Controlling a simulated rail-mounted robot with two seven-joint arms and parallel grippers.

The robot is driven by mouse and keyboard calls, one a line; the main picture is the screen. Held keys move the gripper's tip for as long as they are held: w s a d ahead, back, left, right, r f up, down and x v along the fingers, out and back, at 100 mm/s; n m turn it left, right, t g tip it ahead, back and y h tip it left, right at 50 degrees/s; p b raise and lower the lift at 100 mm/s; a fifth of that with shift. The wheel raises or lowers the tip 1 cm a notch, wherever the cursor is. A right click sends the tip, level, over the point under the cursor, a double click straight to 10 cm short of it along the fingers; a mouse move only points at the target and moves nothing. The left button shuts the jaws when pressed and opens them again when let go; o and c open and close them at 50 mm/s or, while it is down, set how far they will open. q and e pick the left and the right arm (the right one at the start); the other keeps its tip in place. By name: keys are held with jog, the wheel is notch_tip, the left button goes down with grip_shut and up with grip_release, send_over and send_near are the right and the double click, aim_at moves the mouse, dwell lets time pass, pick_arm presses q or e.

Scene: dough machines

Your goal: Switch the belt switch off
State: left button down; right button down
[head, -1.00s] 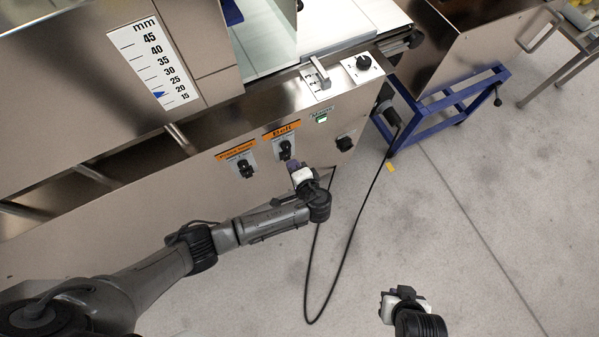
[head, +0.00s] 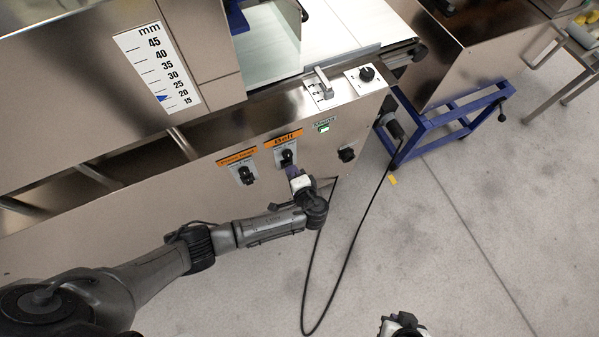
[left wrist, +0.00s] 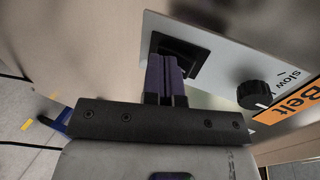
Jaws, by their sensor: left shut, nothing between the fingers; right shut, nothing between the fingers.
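The belt control plate (head: 279,158) sits below the orange Belt label (head: 283,139) on the machine's front. Its black knob (head: 287,157) also shows in the left wrist view (left wrist: 254,94), beside the word Slow. The black square belt switch (left wrist: 192,50) is at the plate's other end, partly covered by my fingers. My left gripper (head: 292,172) is shut and empty. Its purple fingertips (left wrist: 165,62) are right at the switch; I cannot tell whether they touch it. The switch's position is hidden. My right gripper (head: 392,320) is shut and empty, low over the floor at the bottom edge.
Another control plate (head: 243,173) is left of the belt one. A green-lit switch (head: 323,128) and a black rotary switch (head: 347,155) are to the right. A black cable (head: 352,245) hangs in a loop right of my left arm.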

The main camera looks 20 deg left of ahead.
pick_arm(q)
jog(key=s+d+p, duration=0.4)
jog(key=s+d, duration=0.5)
jog(key=d, duration=0.1)
jog(key=shift+s+d, duration=0.15)
jog(key=shift+d, duration=0.05)
dwell(1.0)
